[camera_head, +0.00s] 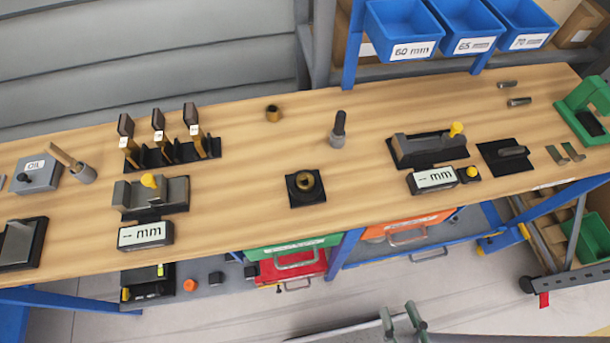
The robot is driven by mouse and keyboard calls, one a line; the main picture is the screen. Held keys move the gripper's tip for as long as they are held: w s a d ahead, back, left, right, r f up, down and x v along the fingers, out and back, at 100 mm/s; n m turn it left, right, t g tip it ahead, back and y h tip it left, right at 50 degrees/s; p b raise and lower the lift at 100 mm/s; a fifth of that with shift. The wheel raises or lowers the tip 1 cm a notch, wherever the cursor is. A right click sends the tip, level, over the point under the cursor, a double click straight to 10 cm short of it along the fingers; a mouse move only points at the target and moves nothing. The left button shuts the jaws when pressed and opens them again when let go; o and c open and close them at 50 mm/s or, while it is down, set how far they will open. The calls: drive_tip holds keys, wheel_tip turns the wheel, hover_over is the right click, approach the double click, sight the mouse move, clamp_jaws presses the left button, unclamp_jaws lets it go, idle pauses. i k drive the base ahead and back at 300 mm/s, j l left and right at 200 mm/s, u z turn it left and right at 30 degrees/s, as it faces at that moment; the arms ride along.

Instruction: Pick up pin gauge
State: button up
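No part in view is labelled as the pin gauge. An upright pin-like piece (338,128) with a dark upper part and a grey lower part stands on the bench, right of centre; it may be the pin gauge. A grey cylinder (513,151) lies on a black pad at the right. Two small dark grey pins, a far one (507,84) and a nearer one (519,101), lie flat at the back right. I cannot tell which of these is meant.
A black square block with a brass ring (307,187) sits at the bench's front middle. Gauges with "mm" displays stand left (145,235) and right (433,180). Blue bins (400,30) hang behind. Greenish-grey bar parts (415,317) at the bottom are unclear.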

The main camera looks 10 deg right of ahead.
sight(338, 132)
drive_tip(key=k+l+u, duration=0.2)
drive_tip(key=l, duration=0.2)
drive_tip(key=k+l+u, duration=0.1)
drive_tip(key=l+u, duration=0.15)
drive_tip(key=l, duration=0.2)
drive_tip(key=k+l+u, duration=0.15)
drive_tip(key=k+l, duration=0.1)
drive_tip(key=k, duration=0.05)
